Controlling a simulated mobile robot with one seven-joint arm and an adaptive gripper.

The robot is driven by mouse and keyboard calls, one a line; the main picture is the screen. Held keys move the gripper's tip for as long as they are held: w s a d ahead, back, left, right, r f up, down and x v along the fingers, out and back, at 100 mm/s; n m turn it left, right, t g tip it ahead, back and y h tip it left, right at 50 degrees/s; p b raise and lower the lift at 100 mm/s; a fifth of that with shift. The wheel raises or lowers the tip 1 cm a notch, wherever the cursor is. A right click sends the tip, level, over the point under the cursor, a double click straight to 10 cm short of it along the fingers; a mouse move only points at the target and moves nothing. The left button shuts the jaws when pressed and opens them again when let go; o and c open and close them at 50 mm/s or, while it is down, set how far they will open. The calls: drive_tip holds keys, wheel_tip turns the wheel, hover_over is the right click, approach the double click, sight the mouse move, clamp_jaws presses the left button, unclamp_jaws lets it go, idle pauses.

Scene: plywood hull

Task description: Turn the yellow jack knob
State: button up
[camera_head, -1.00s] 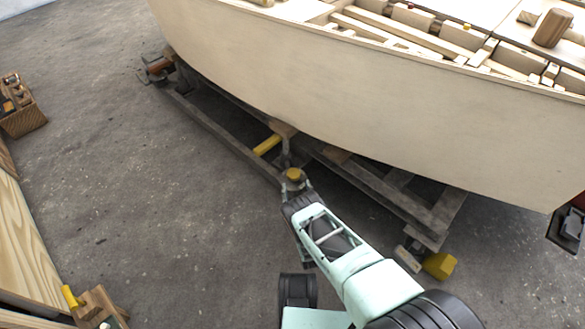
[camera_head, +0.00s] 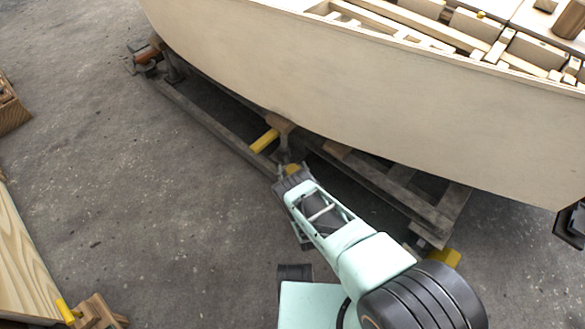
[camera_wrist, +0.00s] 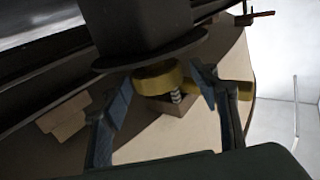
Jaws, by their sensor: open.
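The yellow jack knob (camera_head: 292,168) sits low under the hull at the cradle's near side, mostly hidden by my gripper in the head view. In the wrist view the knob (camera_wrist: 157,78) appears as a round yellow disc below a dark round flange, with a threaded screw beside it. My gripper (camera_wrist: 166,84) is open, with one blue finger on each side of the knob. I cannot tell whether either finger touches it. In the head view my gripper (camera_head: 284,177) is at the knob.
The plywood hull (camera_head: 330,95) hangs over the knob on a dark timber cradle (camera_head: 215,125). A yellow bar (camera_head: 264,141) lies just behind the knob, and another yellow piece (camera_head: 443,257) is at the right. Open concrete floor (camera_head: 130,210) lies to the left.

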sight(293, 170)
drive_tip(key=c, duration=1.2)
drive_tip(key=shift+a+m+t+h, duration=0.1)
drive_tip(key=shift+m+t+h, duration=0.2)
drive_tip(key=shift+m+h, duration=1.6)
drive_tip(key=shift+n+h, duration=0.4)
drive_tip(key=o, duration=1.2)
wheel_tip(293, 170, up, 10)
